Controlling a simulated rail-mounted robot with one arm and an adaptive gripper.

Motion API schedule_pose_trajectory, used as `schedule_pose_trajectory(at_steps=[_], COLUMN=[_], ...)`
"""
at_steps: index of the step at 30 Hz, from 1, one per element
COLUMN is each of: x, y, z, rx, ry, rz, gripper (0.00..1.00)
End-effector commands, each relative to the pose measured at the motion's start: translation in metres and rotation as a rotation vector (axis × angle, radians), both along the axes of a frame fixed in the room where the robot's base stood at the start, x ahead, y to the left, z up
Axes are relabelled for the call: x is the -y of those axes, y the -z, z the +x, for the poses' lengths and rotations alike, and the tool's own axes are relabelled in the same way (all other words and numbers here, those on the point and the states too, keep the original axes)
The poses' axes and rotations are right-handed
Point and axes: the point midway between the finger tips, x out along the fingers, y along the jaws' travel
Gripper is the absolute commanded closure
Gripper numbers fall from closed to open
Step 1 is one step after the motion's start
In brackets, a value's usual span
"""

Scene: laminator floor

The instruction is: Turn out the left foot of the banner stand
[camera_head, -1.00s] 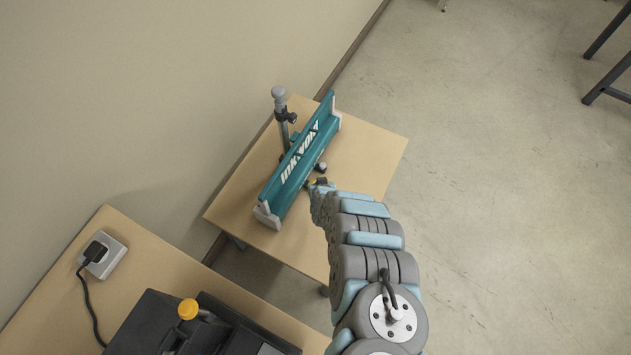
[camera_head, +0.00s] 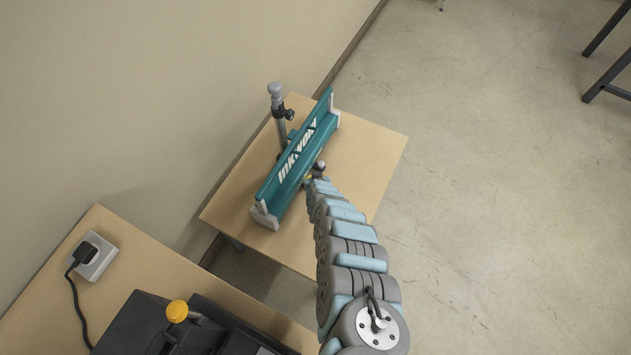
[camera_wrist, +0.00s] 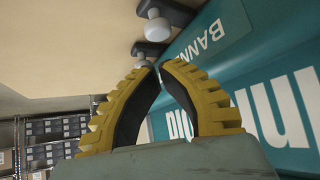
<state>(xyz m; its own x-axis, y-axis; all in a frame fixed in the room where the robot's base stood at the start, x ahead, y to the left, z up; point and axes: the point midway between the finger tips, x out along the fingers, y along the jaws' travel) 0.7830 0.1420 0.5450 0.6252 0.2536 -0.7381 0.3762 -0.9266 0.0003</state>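The teal banner stand (camera_head: 295,160) lies on a small wooden table, its long side along the wall. In the wrist view its teal side (camera_wrist: 270,85) fills the right. Two dark feet with pale round knobs stick out from it. One foot (camera_wrist: 170,14) is at the top; the other (camera_wrist: 148,48) is just past my fingertips, its knob partly hidden by them. My gripper (camera_wrist: 158,67) has yellow ribbed fingers with black pads, their tips nearly together and nothing clearly between them. I cannot tell if they touch the foot. In the head view my gripper (camera_head: 308,183) is beside the stand's front side.
A grey post (camera_head: 277,110) with a clamp stands behind the banner stand. The small table (camera_head: 365,150) is bare to the right. A nearer bench (camera_head: 130,250) holds a black machine (camera_head: 145,325) with a yellow knob and a wall-side socket box (camera_head: 97,258). Open floor lies to the right.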

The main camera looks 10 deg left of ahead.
Motion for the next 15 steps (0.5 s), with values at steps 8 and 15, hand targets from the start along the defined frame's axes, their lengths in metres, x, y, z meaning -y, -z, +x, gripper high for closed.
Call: schedule_pose_trajectory(at_steps=[8, 15], x=[-0.006, -0.009], y=[0.018, 0.032], z=[0.011, 0.023], rx=[-0.001, 0.001], ry=[0.000, 0.001], rz=[0.001, 0.000], gripper=[1.00, 1.00])
